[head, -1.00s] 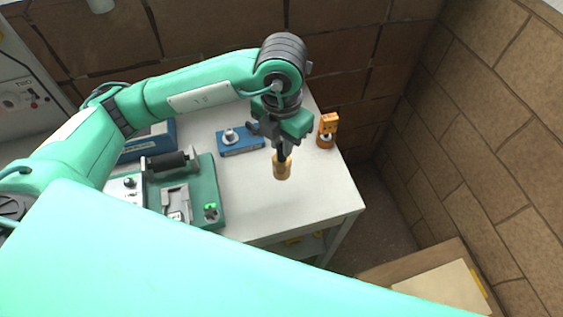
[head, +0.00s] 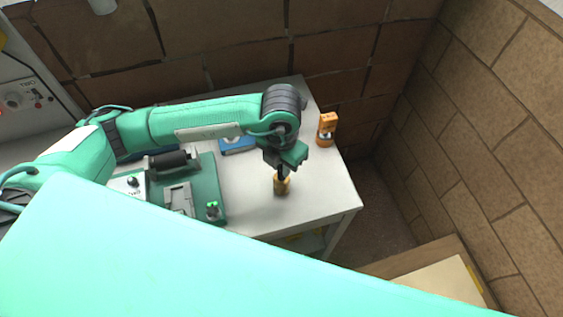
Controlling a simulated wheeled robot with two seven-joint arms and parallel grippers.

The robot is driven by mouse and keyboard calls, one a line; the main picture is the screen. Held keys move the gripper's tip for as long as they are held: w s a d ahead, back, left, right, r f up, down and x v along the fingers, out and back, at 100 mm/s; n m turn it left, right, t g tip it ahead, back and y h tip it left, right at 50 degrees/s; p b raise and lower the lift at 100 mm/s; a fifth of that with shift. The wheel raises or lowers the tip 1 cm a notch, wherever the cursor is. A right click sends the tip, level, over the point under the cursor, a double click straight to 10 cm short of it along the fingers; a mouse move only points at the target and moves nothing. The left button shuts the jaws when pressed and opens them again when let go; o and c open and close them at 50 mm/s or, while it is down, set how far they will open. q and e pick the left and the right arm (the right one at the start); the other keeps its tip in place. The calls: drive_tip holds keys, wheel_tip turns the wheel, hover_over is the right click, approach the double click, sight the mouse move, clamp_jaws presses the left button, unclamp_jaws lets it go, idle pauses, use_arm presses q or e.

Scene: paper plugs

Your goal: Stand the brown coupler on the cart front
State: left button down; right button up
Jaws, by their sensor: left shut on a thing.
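The brown coupler (head: 282,186) is a small upright tan-brown cylinder at the front right part of the white cart top (head: 245,205). My left gripper (head: 283,174) points down from above and is shut on the coupler's upper part. The coupler is upright, at or very close to the cart surface; I cannot tell whether its base touches. My right gripper is not in view.
A green fixture (head: 208,180) with grey parts stands left of the coupler. A blue block (head: 238,146) lies behind, partly hidden by my arm. An orange device (head: 326,130) stands at the back right edge. Clear cart top surrounds the coupler.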

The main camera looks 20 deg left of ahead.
use_arm(q)
drive_tip(key=shift+f, duration=0.25)
drive_tip(key=c, duration=1.3)
unclamp_jaws()
drive_tip(key=shift+r, duration=0.15)
drive_tip(key=shift+r, duration=0.55)
wheel_tip(320, 180, up, 11)
drive_tip(key=b, duration=0.2)
drive_tip(key=shift+s, duration=0.1)
